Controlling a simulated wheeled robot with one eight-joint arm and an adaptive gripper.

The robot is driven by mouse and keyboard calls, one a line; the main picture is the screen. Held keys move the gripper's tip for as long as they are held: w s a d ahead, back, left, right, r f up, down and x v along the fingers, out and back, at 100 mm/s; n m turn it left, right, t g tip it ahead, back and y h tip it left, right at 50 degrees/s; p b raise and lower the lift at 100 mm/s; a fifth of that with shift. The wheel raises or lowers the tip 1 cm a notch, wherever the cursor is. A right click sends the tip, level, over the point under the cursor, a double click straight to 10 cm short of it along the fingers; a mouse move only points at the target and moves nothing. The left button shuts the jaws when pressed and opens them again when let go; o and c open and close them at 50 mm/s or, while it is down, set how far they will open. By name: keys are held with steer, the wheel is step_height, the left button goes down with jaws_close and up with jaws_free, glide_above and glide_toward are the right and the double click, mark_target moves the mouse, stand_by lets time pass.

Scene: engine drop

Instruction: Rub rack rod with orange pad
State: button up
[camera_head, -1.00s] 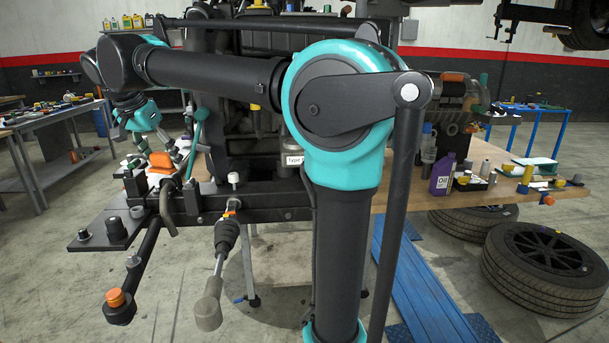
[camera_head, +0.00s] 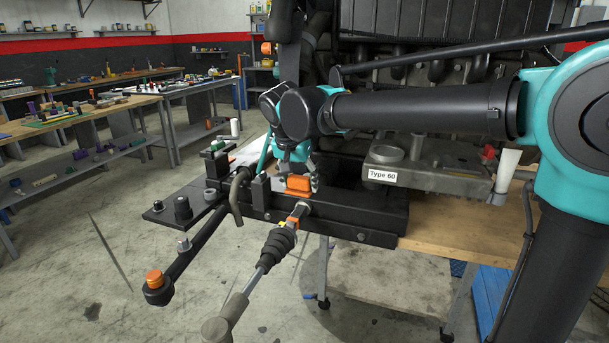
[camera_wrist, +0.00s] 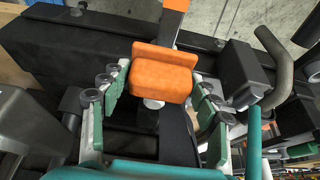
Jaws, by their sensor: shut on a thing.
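The orange pad (camera_head: 298,184) is a small block with a raised back edge. My gripper (camera_head: 300,172) is shut on it above the front edge of the black rack housing. In the wrist view the pad (camera_wrist: 160,80) sits between the two green-grey finger sets of my gripper (camera_wrist: 160,98). The rack rod (camera_head: 299,212) is a silver rod sticking out of the housing front, with a yellow and orange band, a black bellows and a grey end. The pad appears just above the rod's inner end; I cannot tell whether they touch.
The black rack housing (camera_head: 345,213) lies along the workbench (camera_head: 455,232). A curved grey pipe (camera_head: 236,195) stands left of the pad. A black arm with an orange cap (camera_head: 154,279) juts toward the front left. A grey part labelled Type 60 (camera_head: 425,172) stands at the right.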

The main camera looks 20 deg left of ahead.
mark_target(297, 191)
steer(key=shift+s+a, duration=0.15)
steer(key=shift+a, duration=0.05)
steer(key=shift+f, duration=2.45)
steer(key=o, duration=0.4)
steer(key=c, duration=0.5)
